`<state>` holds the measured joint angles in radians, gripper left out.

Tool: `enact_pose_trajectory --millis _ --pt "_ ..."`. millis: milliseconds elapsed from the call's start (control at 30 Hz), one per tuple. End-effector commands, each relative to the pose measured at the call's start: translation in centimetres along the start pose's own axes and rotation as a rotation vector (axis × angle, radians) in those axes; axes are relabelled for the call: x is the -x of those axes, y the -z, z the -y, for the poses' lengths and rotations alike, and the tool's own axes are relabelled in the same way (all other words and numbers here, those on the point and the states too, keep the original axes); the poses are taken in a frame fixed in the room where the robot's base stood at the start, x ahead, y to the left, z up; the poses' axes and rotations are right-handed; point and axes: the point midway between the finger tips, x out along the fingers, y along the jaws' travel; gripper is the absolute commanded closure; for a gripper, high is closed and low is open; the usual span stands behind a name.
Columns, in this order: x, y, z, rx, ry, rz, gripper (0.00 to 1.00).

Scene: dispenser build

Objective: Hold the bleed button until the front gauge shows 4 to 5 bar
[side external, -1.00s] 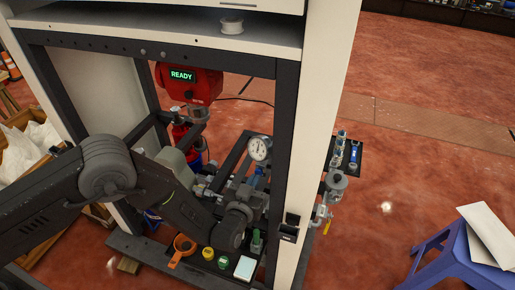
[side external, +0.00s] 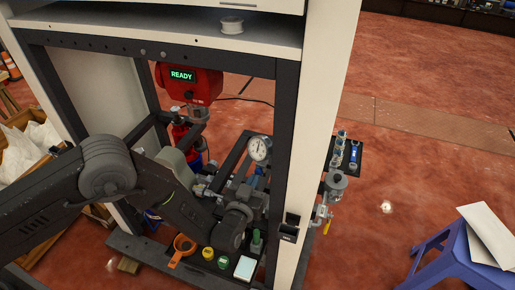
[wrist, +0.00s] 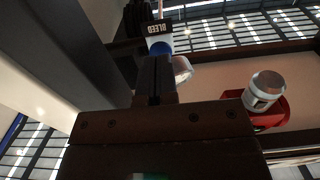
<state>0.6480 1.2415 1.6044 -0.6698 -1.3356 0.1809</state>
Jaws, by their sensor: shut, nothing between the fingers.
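A dark block labelled BLEED (wrist: 158,28) is near the top of the wrist view. A blue button (wrist: 161,48) sits just below the label. My gripper (wrist: 155,62) is shut and empty, its fingertips right at the blue button. I cannot tell whether they touch or press it. In the side view my fingers are hidden behind my arm's wrist. A round white-faced gauge (side external: 259,148) stands above the pipework, facing the side camera. Its needle is too small to read.
A red unit (side external: 190,88) with a green READY display hangs inside the dark frame (side external: 285,130). An orange ring-shaped holder (side external: 182,246), yellow and green caps and a white-screened device (side external: 245,267) lie below my wrist. A blue stool (side external: 455,255) stands at the right.

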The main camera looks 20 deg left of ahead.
Motion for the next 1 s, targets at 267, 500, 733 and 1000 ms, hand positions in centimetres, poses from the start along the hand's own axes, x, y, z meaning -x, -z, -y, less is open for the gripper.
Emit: enact_pose_trajectory --millis 267,500,733,1000 --pt "0.0 0.0 0.0 0.0 0.0 0.0 1.0" --pt "-0.09 0.0 0.0 0.0 0.0 0.0 1.0" --pt "-0.44 -0.03 0.01 0.0 0.001 0.0 1.0" --pt "-0.86 -0.03 -0.01 0.0 0.0 0.0 1.0"
